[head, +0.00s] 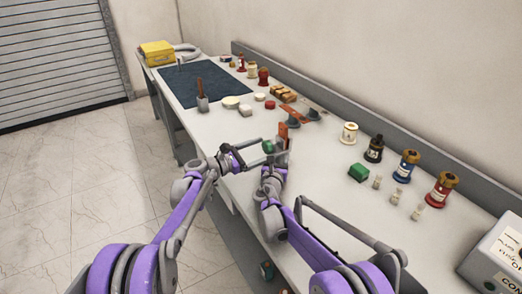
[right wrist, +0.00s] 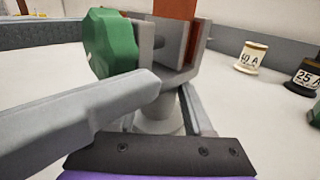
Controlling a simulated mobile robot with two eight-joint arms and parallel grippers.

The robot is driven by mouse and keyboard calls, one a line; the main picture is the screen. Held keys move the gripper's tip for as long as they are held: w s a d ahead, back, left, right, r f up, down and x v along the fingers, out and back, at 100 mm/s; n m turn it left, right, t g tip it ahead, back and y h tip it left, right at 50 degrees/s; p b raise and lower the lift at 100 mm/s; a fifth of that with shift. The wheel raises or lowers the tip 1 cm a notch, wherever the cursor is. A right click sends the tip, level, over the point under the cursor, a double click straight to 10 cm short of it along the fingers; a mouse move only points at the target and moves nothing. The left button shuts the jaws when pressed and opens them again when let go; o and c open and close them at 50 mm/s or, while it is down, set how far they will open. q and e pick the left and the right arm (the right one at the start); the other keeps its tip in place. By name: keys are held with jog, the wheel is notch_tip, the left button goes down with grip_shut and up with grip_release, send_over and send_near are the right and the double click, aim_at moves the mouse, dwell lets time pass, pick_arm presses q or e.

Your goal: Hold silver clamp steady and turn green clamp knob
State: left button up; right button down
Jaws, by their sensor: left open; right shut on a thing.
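The silver clamp (right wrist: 148,45) stands upright on the table with a copper-brown bar (right wrist: 176,9) between its jaws. Its green knob (right wrist: 108,42) is on the left side of the clamp; in the head view the knob (head: 268,146) shows just beyond my right gripper. My right gripper (head: 272,170) is shut on the silver clamp, with its fingers on either side of the lower stem in the right wrist view (right wrist: 165,108). My left gripper (head: 259,153) is open and empty, just left of the green knob. Whether it touches the knob cannot be told.
Several labelled bushings, such as a white one (head: 349,133) and a blue one (head: 406,166), line the table's back right. A dark mat (head: 191,84) and yellow box (head: 157,53) are at the far end. A grey box (head: 498,254) stands at right.

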pick_arm(q)
jog(key=v, duration=1.2)
jog(key=n, duration=0.1)
jog(key=w+d+n, duration=0.1)
jog(key=n, duration=0.1)
jog(key=shift+d+r, duration=0.1)
jog(key=shift+w+d+n, duration=0.15)
jog(key=shift+d+n, duration=0.1)
jog(key=shift+n, duration=0.05)
jog(key=x, duration=1.1)
jog(key=shift+w+d, duration=0.1)
jog(key=shift+d, duration=0.1)
jog(key=shift+c, duration=0.3)
